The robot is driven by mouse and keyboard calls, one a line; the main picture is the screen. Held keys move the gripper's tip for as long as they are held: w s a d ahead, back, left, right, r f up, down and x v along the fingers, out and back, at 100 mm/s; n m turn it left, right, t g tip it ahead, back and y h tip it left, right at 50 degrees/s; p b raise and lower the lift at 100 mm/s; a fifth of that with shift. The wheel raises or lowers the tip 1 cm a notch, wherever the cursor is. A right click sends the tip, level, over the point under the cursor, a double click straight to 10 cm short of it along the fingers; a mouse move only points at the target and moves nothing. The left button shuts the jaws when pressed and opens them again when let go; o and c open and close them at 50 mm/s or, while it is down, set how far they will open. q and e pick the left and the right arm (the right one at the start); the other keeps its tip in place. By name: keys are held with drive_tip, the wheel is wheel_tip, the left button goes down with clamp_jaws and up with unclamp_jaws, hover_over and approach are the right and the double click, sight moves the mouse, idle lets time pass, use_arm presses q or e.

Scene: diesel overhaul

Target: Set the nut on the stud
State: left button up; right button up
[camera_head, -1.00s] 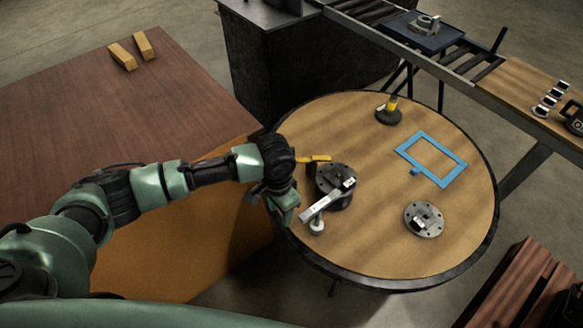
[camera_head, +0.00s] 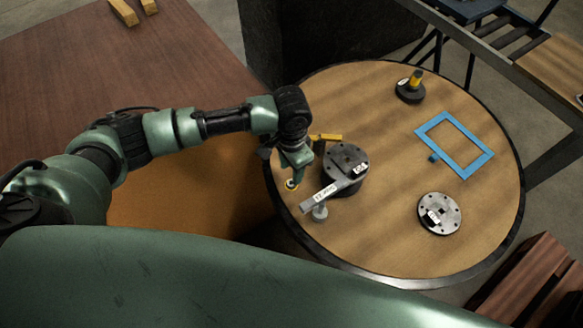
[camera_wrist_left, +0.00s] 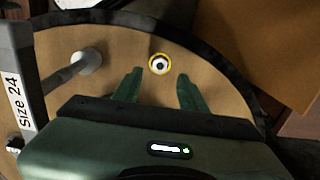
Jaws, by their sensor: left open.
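A dark round flanged block (camera_head: 347,163) stands to the right. I cannot clearly make out a stud. My right gripper is not in view.
A second flange disc (camera_head: 438,214), a blue frame (camera_head: 454,145) and a black-and-yellow item (camera_head: 410,88) are on the round table (camera_head: 390,240). The table's middle is clear.

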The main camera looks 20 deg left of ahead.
sight(291, 180)
use_arm(q)
wheel_tip(291, 180, down, 4)
drive_tip(key=b, duration=0.4)
drive_tip(key=shift+r, duration=0.15)
drive_tip(key=shift+f, duration=1.15)
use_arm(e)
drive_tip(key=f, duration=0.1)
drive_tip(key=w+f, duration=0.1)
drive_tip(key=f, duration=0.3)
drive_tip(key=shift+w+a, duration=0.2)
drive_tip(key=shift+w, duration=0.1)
